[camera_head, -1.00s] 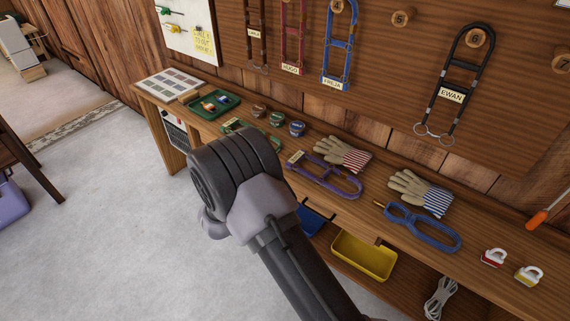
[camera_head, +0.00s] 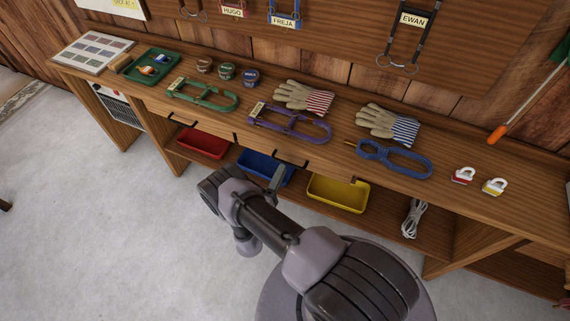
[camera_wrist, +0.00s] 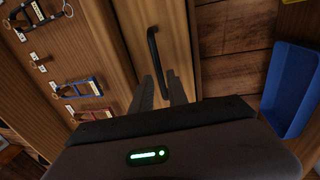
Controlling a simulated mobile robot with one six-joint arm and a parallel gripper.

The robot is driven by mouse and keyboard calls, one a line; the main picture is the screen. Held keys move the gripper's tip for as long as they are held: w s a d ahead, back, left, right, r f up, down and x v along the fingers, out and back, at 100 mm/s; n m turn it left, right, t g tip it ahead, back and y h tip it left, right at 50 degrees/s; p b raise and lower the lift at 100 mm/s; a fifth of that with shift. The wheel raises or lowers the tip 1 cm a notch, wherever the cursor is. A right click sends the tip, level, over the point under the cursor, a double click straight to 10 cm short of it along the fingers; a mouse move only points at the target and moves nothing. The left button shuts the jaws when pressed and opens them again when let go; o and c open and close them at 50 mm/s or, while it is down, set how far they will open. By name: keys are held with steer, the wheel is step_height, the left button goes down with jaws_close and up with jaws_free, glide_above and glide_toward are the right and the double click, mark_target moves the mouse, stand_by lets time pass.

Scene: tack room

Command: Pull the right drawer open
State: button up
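The right drawer is a wooden front under the workbench top, with a dark bar handle (camera_head: 290,160). The drawer looks closed, its front (camera_head: 262,147) in line with the bench edge. In the wrist view the drawer front (camera_wrist: 178,42) and its black handle (camera_wrist: 155,55) lie straight ahead. My gripper (camera_wrist: 161,88) is open, its two fingers apart, one on either side of the handle's near end. I cannot tell whether they touch it. In the head view my gripper (camera_head: 276,178) is just below the handle and partly hidden by my arm.
The left drawer has its own handle (camera_head: 182,120). Red (camera_head: 203,144), blue (camera_head: 264,167) and yellow (camera_head: 338,193) bins sit on the shelf below. Gloves, halters and tins lie on the bench top (camera_head: 440,178). The floor in front is clear.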

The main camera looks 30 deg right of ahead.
mark_target(285, 162)
steer(key=shift+b+x, duration=0.45)
steer(key=shift+x, duration=1.8)
jaws_close()
